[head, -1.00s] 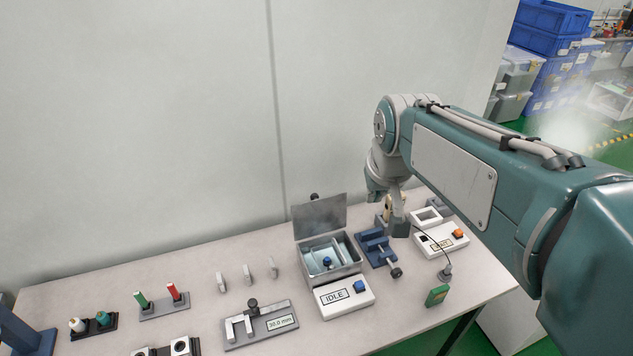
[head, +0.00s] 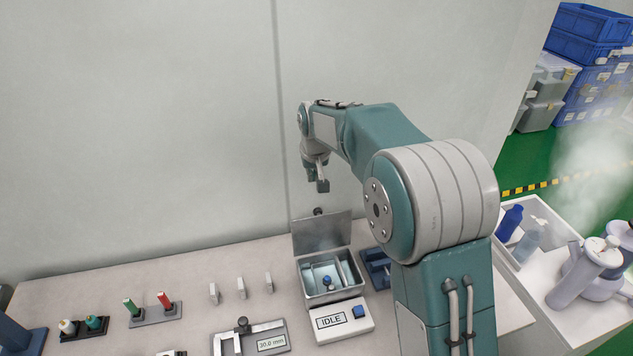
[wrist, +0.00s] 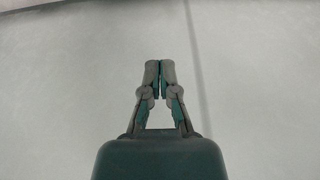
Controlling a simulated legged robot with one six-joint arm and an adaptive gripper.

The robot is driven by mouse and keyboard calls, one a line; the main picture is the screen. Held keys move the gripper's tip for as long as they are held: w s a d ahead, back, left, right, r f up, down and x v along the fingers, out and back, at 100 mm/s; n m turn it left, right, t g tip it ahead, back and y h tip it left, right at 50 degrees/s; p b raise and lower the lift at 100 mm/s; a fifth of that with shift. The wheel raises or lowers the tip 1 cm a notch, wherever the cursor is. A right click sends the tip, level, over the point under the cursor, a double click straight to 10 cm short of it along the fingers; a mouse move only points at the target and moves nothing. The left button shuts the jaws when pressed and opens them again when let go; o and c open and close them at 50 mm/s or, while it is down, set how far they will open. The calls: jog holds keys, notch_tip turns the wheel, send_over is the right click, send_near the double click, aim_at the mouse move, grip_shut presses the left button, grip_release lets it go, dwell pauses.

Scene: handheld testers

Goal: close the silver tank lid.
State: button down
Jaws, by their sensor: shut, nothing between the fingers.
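The silver tank (head: 316,293) stands on the table with its lid (head: 322,235) raised nearly upright at the back edge. A dark knob (head: 318,211) shows at the top of the lid. Inside the open tank are pale dividers and a blue knob (head: 327,281). My gripper (head: 323,187) is above the raised lid in the head view, apart from it as far as I can tell. In the wrist view, its fingertips (wrist: 160,64) are together with nothing between them, against a pale wall. The tank is not visible in the wrist view.
A white box reading IDLE with a blue button (head: 358,311) sits in front of the tank. A blue vise (head: 376,268) is at its right, partly behind my arm. A caliper (head: 250,338) and small testers stand at the left. The wall is behind.

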aim_at(320, 228)
notch_tip(320, 228, down, 8)
jog(key=s+d, duration=0.1)
jog(key=shift+s+r, duration=0.25)
jog(key=shift+s, duration=0.1)
dwell(0.6)
jog(key=shift+s+r+t, duration=0.15)
jog(key=shift+s+t, duration=0.15)
